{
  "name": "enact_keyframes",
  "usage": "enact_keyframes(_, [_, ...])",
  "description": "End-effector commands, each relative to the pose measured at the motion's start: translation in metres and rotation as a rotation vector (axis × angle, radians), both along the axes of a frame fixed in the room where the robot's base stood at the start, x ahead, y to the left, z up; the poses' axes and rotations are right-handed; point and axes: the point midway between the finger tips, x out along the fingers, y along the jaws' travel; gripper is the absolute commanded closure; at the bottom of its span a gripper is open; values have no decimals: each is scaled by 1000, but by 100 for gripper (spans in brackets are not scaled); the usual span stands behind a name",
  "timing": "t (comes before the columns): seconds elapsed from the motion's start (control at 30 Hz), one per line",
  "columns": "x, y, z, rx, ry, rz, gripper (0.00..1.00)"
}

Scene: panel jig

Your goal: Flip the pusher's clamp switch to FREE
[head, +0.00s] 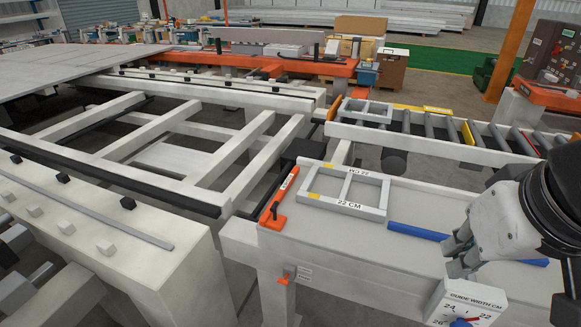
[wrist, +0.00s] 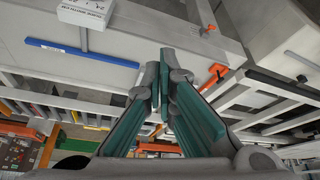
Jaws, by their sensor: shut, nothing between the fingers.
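A small orange lever (head: 284,278) sits on the front face of the white bench (head: 235,238), beside a small label too small to read. It looks like the clamp switch; its setting cannot be read. It also shows as a small orange spot in the wrist view (wrist: 211,28). An orange upright bracket with a lettered strip (head: 279,200) stands on the bench's left edge above it; whether it is the pusher I cannot tell. My gripper (head: 458,257) is shut and empty over the right part of the bench, well right of the lever. Its closed fingers fill the wrist view's middle (wrist: 165,62).
A guide width dial box (head: 466,302) stands close below my gripper. A blue bar (head: 418,231) and a grey frame marked 22 CM (head: 386,200) lie on the bench. A roller conveyor (head: 430,143) runs behind. A white rail frame (head: 125,185) lies to the left.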

Motion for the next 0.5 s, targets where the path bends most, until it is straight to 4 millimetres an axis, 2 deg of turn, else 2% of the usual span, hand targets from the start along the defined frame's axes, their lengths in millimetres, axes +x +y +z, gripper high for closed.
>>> enact_keyframes(0.13, [10, 2, -6, -1, 10, -8, 100])
enact_keyframes(0.23, [33, 5, -19, -3, 33, -31, 100])
enact_keyframes(0.37, [82, 18, -48, -8, 72, -78, 100])
enact_keyframes(0.5, [139, 41, -90, -9, 110, -133, 100])
